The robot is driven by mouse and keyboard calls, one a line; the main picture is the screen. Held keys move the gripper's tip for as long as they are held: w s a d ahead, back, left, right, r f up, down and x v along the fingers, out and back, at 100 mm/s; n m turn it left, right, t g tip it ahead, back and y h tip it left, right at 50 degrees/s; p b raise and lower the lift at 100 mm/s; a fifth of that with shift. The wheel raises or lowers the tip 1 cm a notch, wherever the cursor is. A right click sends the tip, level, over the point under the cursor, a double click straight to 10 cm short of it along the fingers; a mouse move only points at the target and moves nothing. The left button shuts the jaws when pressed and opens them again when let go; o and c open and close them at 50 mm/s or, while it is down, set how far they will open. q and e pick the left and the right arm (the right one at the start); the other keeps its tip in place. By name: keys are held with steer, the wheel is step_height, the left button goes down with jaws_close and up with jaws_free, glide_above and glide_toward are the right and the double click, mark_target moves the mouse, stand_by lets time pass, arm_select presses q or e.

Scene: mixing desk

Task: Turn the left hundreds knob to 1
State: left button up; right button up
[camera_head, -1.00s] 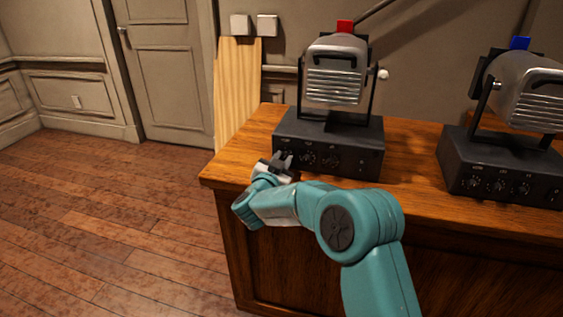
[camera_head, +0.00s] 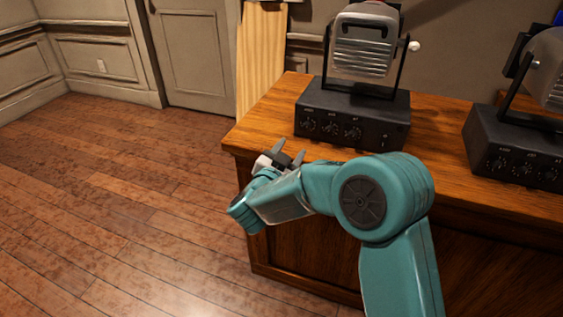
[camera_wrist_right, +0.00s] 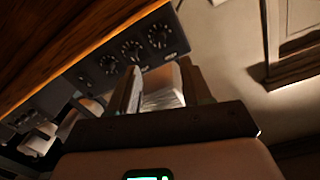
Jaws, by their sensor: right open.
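The left dark box (camera_head: 368,120) stands on the desk with a row of three round knobs and a small switch on its front. The leftmost knob (camera_head: 308,125) seems to be the hundreds knob; its label and setting are too small to read. In the right wrist view the knob at the panel's end (camera_wrist_right: 157,35) shows a white-marked dial. My right gripper (camera_head: 289,151) is open and empty, in front of and below the box's left end, apart from the knobs. In the right wrist view its fingers (camera_wrist_right: 161,85) stand short of the panel. My left gripper is not in view.
The wooden desk (camera_head: 440,175) has a bare front edge near my right arm. A second dark box (camera_head: 515,150) with similar knobs stands to the right. A grey ribbed lamp-like head (camera_head: 362,45) sits above the left box. The floor on the left is clear.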

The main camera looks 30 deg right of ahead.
steer(key=v, duration=0.5)
steer(key=shift+s+a, duration=0.2)
steer(key=shift+a, duration=0.05)
steer(key=shift+d, duration=0.1)
